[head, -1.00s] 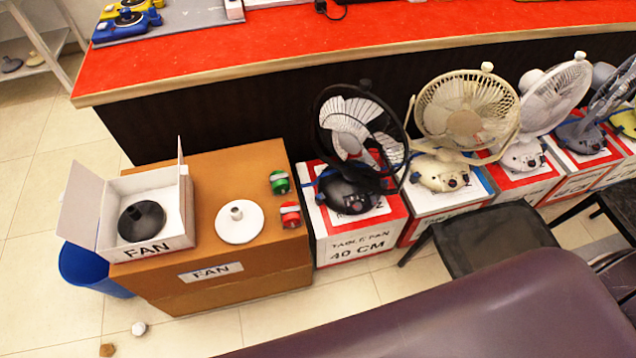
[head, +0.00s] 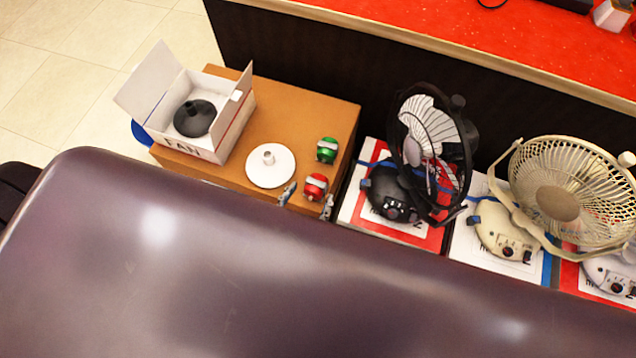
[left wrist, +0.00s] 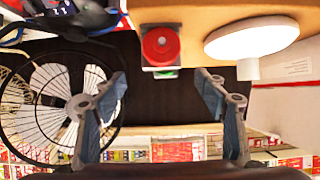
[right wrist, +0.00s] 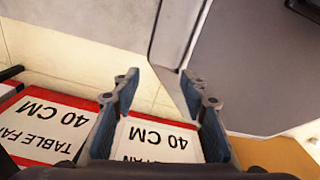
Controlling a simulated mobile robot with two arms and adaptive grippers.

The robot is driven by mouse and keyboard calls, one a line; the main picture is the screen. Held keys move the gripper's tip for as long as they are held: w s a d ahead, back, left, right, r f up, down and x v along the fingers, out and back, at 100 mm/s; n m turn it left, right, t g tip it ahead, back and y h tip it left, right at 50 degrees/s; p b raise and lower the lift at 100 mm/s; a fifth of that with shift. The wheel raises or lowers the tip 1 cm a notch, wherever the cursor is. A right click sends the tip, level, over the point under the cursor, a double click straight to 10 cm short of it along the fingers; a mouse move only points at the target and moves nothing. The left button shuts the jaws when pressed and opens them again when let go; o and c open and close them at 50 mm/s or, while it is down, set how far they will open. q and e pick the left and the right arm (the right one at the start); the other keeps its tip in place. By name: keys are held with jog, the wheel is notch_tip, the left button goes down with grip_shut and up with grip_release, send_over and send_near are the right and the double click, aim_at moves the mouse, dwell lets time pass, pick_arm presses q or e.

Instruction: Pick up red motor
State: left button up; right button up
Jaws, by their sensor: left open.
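The red motor (head: 315,186) sits on the brown cardboard box near its front right edge. My left gripper (head: 307,201) is open, its fingertips showing just at the near side of the red motor; the rest of it is hidden behind my body. In the left wrist view the red motor (left wrist: 161,46) is upper middle, lined up between the open fingers (left wrist: 160,85) but beyond their tips. I cannot tell whether they touch it. My right gripper (right wrist: 158,82) shows only in its wrist view, open and empty.
A green motor (head: 327,150) stands behind the red one, and a white round base (head: 270,166) to its left. An open white carton (head: 235,126) holds a black base (head: 194,118). A red counter (head: 440,28) runs behind.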

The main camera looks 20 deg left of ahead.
aim_at(315, 185)
pick_arm(q)
jog(key=shift+p+x, duration=0.35)
jog(key=shift+x, duration=2.15)
jog(key=shift+s+a+f, duration=0.1)
jog(key=shift+f, duration=0.1)
pick_arm(e)
jog(key=shift+w+d+r, duration=0.2)
jog(key=shift+w+d, duration=0.15)
jog(key=shift+d, duration=0.15)
jog(key=shift+w+d+r, duration=0.2)
jog(key=shift+w+d, duration=0.1)
jog(key=shift+d, duration=0.15)
pick_arm(q)
jog(key=shift+c, duration=0.3)
jog(key=c, duration=1.5)
jog(key=shift+c, duration=1.2)
pick_arm(e)
jog(key=shift+a, duration=0.4)
pick_arm(q)
jog(key=shift+r, duration=0.1)
